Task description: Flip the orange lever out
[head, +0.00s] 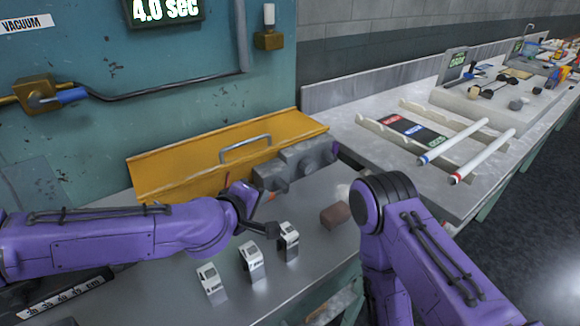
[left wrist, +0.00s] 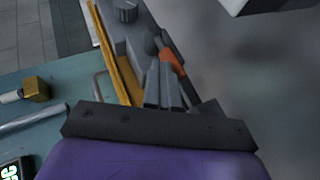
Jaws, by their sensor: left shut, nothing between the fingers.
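The orange lever (head: 271,197) is a small orange piece at the grey valve block (head: 300,165) in front of the yellow panel. In the head view it is mostly hidden behind my left gripper (head: 263,204). In the left wrist view the orange lever (left wrist: 172,61) lies just beyond the fingertips of my left gripper (left wrist: 158,68), beside a dark round knob. The left fingers are together and empty. I cannot tell whether they touch the lever. My right arm is in the head view, but its gripper is not.
A yellow panel with a handle (head: 246,147) stands behind the block. Several small white-topped clips (head: 250,260) stand on the grey bench near my left arm. A brown block (head: 336,215) lies to the right.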

